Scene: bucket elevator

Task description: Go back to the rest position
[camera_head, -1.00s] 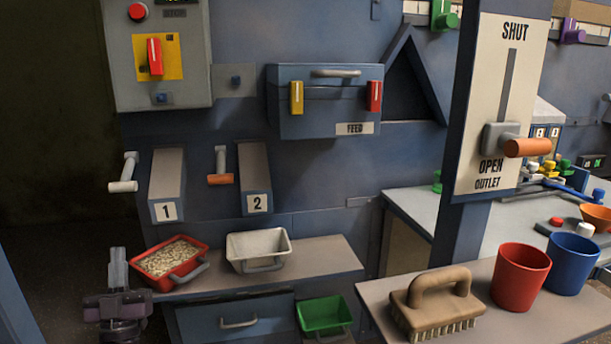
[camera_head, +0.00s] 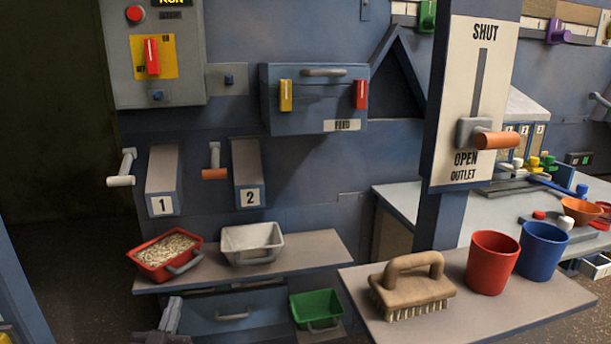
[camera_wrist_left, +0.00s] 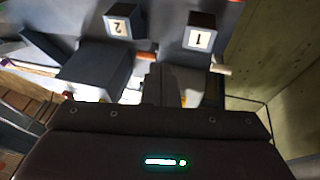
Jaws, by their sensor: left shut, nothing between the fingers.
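My left gripper (camera_head: 170,318) shows at the bottom edge of the head view, left of centre, mostly cut off by the frame. It is below the shelf (camera_head: 318,247) and touches nothing that I can see. In the left wrist view its fingers (camera_wrist_left: 168,88) are together with nothing between them, pointing toward the machine front and chutes 1 (camera_wrist_left: 201,35) and 2 (camera_wrist_left: 122,24), which appear upside down. My right gripper is in neither view.
A red tray of grain (camera_head: 146,262) and an empty white tray (camera_head: 226,240) stand on the shelf. A green tray (camera_head: 316,309) sits lower. A brush (camera_head: 413,288), a red cup (camera_head: 491,264) and a blue cup (camera_head: 540,252) stand on the right ledge. Dark floor lies left.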

